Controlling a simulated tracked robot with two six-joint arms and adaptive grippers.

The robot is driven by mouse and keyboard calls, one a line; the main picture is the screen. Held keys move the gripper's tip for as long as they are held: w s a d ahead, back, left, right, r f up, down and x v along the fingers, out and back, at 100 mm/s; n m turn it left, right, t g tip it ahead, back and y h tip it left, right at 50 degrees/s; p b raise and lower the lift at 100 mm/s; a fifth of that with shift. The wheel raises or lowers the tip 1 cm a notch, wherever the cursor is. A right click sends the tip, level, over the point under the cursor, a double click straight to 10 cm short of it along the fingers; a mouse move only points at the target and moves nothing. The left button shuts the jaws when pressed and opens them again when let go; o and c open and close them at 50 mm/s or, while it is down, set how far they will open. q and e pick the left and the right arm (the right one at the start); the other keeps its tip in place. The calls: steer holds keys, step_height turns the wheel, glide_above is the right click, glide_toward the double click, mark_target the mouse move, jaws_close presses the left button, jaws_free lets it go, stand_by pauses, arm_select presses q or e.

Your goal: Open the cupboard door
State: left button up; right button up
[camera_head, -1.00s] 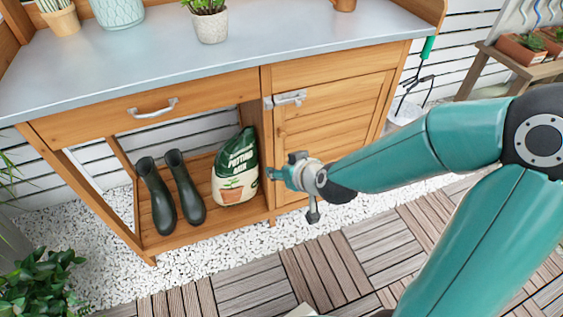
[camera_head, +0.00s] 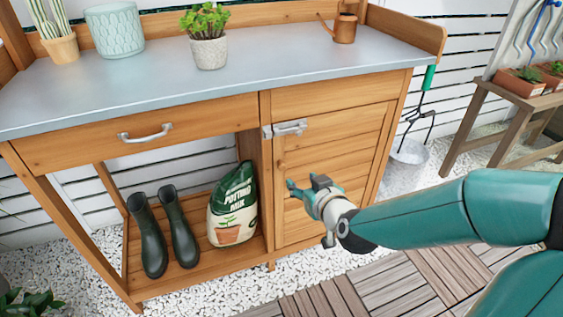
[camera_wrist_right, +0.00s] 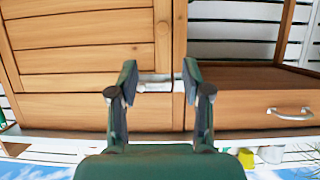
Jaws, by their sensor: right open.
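The wooden cupboard door (camera_head: 335,165) is shut, on the right side of the potting bench. A pale metal latch (camera_head: 287,128) sits at its upper left corner. My right gripper (camera_head: 298,187) is open and empty, in front of the door's left part and below the latch in the head view. The upside-down right wrist view shows the open fingers (camera_wrist_right: 158,75) with the latch (camera_wrist_right: 155,86) in the gap beyond them; they appear apart from it. The door (camera_wrist_right: 80,45) fills the left there, with a small round knob (camera_wrist_right: 162,28) near its edge. My left gripper is not in view.
The bench top (camera_head: 270,85) overhangs the door and holds pots and a copper watering can (camera_head: 344,29). A drawer handle (camera_head: 145,133) juts out on the left. Boots (camera_head: 180,228) and a potting mix bag (camera_head: 233,205) stand on the open shelf. The decking before the door is clear.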

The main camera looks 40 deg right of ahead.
mark_target(283, 167)
steer(key=x, duration=0.7)
steer(key=p+x, duration=0.1)
steer(key=x, duration=0.3)
steer(key=shift+w+a+f, duration=0.15)
steer(key=shift+a, duration=0.1)
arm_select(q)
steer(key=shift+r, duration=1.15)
arm_select(e)
steer(key=shift+w+d+f, duration=0.15)
steer(key=shift+w+f, duration=0.05)
steer(key=shift+w, duration=0.5)
steer(key=shift+c, duration=0.2)
jaws_close()
